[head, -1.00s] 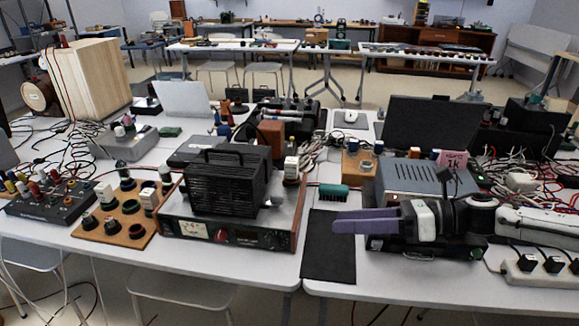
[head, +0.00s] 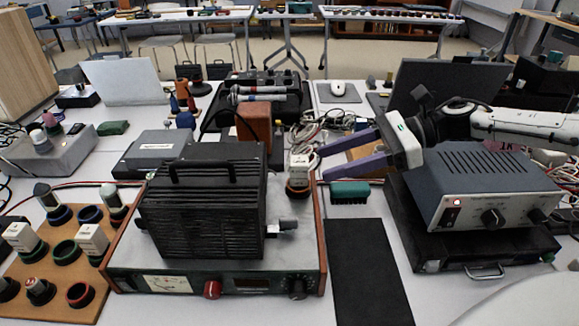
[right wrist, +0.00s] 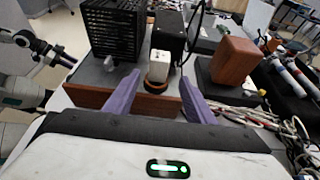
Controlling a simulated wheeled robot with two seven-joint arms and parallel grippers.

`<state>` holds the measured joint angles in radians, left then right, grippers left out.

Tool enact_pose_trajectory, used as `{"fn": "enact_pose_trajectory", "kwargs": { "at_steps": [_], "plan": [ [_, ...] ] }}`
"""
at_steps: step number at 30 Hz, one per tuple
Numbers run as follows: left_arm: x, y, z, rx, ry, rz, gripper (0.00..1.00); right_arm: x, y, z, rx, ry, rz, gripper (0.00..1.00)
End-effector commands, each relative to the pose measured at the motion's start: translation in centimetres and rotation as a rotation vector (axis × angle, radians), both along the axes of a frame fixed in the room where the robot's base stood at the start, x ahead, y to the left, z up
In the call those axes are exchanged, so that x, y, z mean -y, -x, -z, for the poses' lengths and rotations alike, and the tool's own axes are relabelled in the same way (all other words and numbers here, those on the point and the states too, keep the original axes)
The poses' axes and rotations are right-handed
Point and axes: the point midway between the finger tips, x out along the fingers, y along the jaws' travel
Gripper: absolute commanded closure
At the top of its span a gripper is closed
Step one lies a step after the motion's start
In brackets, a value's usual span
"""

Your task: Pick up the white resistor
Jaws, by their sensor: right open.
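A white resistor (head: 302,163), a small upright block, stands in a round dark and orange socket at the right end of the wide instrument on the near table. It also shows in the right wrist view (right wrist: 160,63), upright, just beyond and between the two purple fingers. My right gripper (head: 323,163) is open and empty, its fingers pointing left with their tips close to the resistor's right side. In the right wrist view the fingertips (right wrist: 159,78) stand on either side of the socket. I cannot tell whether they touch it.
A black ribbed box (head: 205,205) stands on the instrument left of the resistor. A brown block (head: 254,122) stands behind. A grey power supply (head: 487,185) sits beneath my right arm. Cables lie behind the resistor.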

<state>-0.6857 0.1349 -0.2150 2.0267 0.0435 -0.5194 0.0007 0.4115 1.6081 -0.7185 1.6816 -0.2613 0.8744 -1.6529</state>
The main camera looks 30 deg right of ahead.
Motion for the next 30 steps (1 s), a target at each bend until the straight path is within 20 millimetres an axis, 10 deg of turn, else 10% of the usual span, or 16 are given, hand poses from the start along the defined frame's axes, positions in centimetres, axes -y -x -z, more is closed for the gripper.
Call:
{"fn": "enact_pose_trajectory", "kwargs": {
  "at_steps": [27, 30],
  "plan": [
    [0.2, 0.1, -1.4, -0.008, -0.003, -0.004, 0.69, -6.5, -3.9, 2.9, 0.0, -0.001, 0.003, 0.5],
    [0.1, 0.1, -1.3, -0.01, -0.004, -0.004, 0.69, -6.5, -3.9, 2.9, 0.0, -0.001, 0.003, 0.65]
  ]
}}
